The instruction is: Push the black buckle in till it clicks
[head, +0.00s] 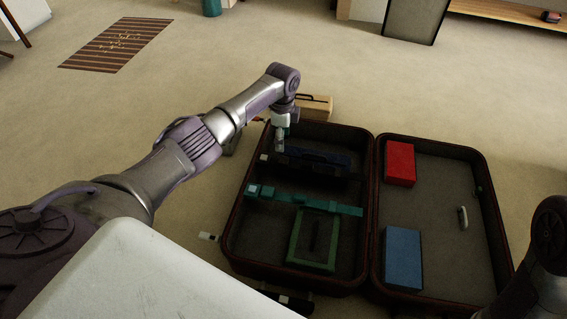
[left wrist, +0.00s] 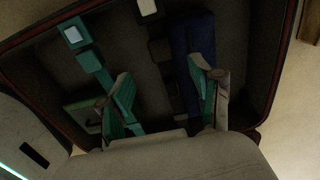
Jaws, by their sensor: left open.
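The open suitcase (head: 371,215) lies on the floor. In its left half, a black strap with a black buckle (left wrist: 157,30) and a pale end piece (left wrist: 147,8) runs beside a dark blue item (head: 318,158), near the far side. A teal strap (head: 315,205) with a teal buckle (head: 253,190) crosses the middle. My left gripper (head: 280,140) is over the far left of that half. In the left wrist view its fingers (left wrist: 161,75) are apart, with the black strap between them and nothing visibly gripped. Whether the black buckle's parts are joined is too dark to tell. My right gripper is out of view.
A green frame (head: 291,250) lies in the near part of the left half. The right half holds a red box (head: 400,162), a blue box (head: 403,257) and a pale handle (head: 463,217). A tan case (head: 316,106) stands behind the suitcase. Open floor lies beyond.

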